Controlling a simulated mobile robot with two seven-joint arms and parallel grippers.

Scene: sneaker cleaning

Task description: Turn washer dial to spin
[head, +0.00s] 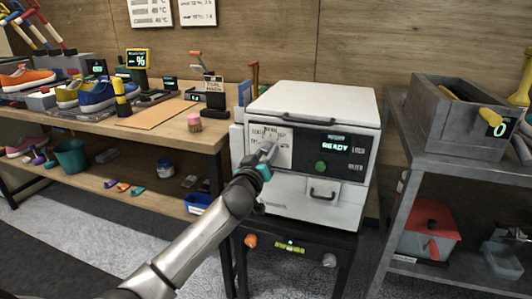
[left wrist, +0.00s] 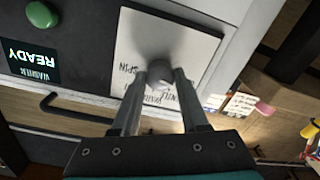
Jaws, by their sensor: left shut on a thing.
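The white washer (head: 310,110) stands on a dark stand, with a display reading READY and a green button (head: 320,166). Its pale dial plate (head: 285,135) is on the left of the front panel, with the dial behind my gripper in the head view. My left gripper (head: 268,152) is at the dial. In the left wrist view its two fingers are closed around the grey dial knob (left wrist: 160,70) on the white plate, which bears printed words. The dial's setting cannot be read. My right gripper is in neither view.
A wooden workbench (head: 150,130) with sneakers and small items stands to the left. A grey metal shelf (head: 400,165) with a bin (head: 455,115) stands to the right. The washer's handle (head: 322,194) sticks out below the panel.

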